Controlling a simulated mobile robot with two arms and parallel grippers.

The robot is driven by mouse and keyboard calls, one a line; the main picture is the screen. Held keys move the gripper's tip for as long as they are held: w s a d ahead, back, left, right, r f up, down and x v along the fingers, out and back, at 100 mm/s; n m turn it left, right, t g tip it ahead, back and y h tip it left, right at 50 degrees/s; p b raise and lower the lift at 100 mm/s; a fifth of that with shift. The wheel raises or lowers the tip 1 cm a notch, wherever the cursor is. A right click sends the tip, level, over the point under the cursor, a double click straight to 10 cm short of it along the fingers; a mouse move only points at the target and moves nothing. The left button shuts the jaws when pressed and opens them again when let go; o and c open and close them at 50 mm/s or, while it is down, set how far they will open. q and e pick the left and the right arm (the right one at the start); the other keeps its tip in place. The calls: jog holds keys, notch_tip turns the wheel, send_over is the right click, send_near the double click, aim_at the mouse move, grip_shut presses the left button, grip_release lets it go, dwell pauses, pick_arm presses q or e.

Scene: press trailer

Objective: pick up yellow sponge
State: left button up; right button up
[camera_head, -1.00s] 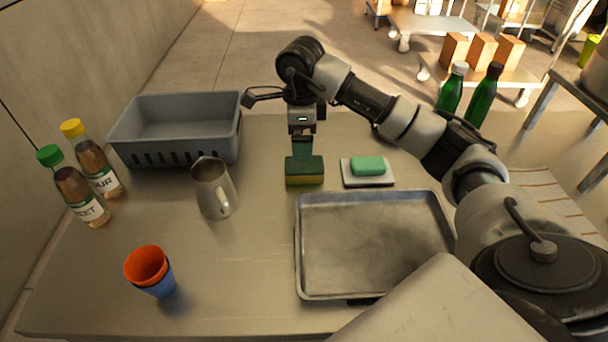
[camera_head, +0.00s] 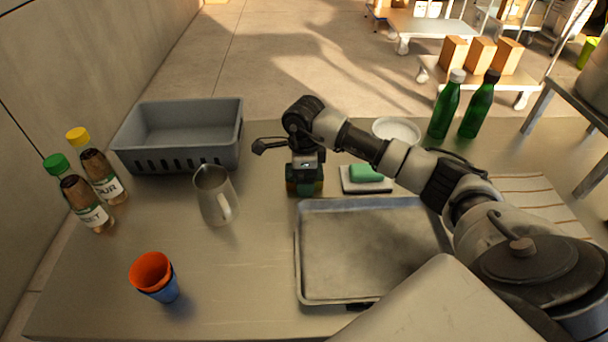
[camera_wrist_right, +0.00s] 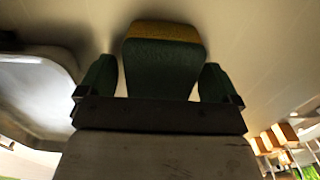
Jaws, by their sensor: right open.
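The yellow sponge (camera_head: 304,189), with a dark green side, lies on the table behind the metal tray. In the head view my right gripper (camera_head: 305,174) is lowered over it and hides much of it. In the right wrist view the sponge (camera_wrist_right: 162,62) sits between the two fingers of my right gripper (camera_wrist_right: 160,80), which are open. There is a finger on each side of it, and narrow gaps show beside the sponge. My left gripper is not in view.
A metal tray (camera_head: 370,296) lies just in front, and a green soap bar (camera_head: 367,172) on a white dish (camera_head: 380,187) is close on the right. A metal pitcher (camera_head: 212,195) and grey bin (camera_head: 180,158) stand to the left. Orange and blue cups (camera_head: 155,275) stand front left.

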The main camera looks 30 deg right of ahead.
jog(key=c, duration=1)
jog(key=shift+r, duration=0.1)
